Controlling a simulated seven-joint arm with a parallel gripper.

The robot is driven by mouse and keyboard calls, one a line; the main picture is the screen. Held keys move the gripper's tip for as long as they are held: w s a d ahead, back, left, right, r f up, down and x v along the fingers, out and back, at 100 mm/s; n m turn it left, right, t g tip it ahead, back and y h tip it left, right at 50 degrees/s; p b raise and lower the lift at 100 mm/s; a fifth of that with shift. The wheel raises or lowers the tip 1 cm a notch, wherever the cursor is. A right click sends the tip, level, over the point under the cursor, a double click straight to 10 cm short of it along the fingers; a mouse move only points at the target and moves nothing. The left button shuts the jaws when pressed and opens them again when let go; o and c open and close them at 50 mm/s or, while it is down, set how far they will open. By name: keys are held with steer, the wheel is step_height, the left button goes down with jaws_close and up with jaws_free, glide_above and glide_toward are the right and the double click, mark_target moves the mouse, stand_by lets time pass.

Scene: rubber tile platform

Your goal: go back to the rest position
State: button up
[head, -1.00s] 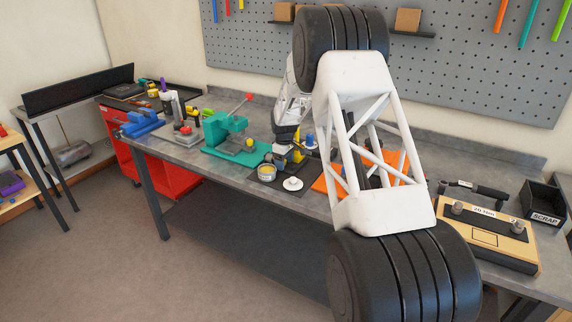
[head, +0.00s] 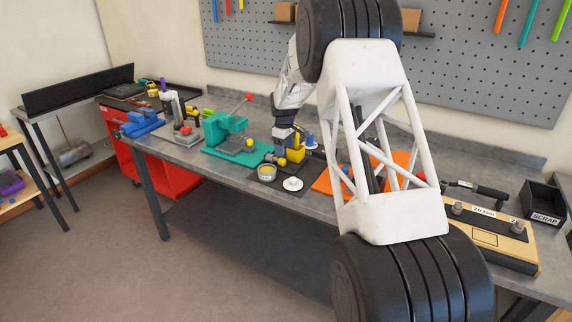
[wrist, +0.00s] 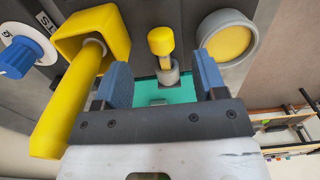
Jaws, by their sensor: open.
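My gripper (head: 280,153) is over the bench, beside the yellow block (head: 297,154) on the dark mat. In the wrist view my gripper (wrist: 162,82) has its two blue-padded fingers wide apart. A small yellow-topped piece with a grey collar (wrist: 161,44) shows in the gap between them; I see no finger touching it. The yellow block (wrist: 103,28) with a long yellow cylinder stands left of the fingers. A round dish with a yellow inside (wrist: 228,42) is on the right. Part of my gripper is hard to make out in the head view.
The teal press (head: 222,132) stands left of my gripper. The dish (head: 267,173) and a white disc with a knob (head: 292,184) are in front. An orange mat (head: 324,183), a torque tester (head: 485,237) and a scrap bin (head: 543,202) lie to the right.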

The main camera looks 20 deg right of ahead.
steer(key=shift+r, duration=0.5)
steer(key=shift+s, duration=0.1)
steer(key=shift+s+r, duration=0.1)
steer(key=shift+r, duration=0.15)
steer(key=s+a+r+m, duration=0.2)
steer(key=s+r, duration=0.4)
steer(key=s, duration=0.4)
steer(key=s+a+r+m+t, duration=0.1)
steer(key=s+a+r, duration=0.1)
steer(key=s+r, duration=0.7)
steer(key=s+a+r+m, duration=0.2)
steer(key=s+r, duration=0.2)
steer(key=s, duration=0.8)
steer(key=s+a+f+m, duration=0.1)
steer(key=s+m, duration=0.1)
steer(key=s, duration=1.5)
steer(key=s+a+f+m+t, duration=0.1)
steer(key=s+m, duration=0.1)
steer(key=s, duration=1.5)
steer(key=shift+a+f+t, duration=0.15)
steer(key=shift+f+t, duration=0.15)
steer(key=shift+f, duration=0.05)
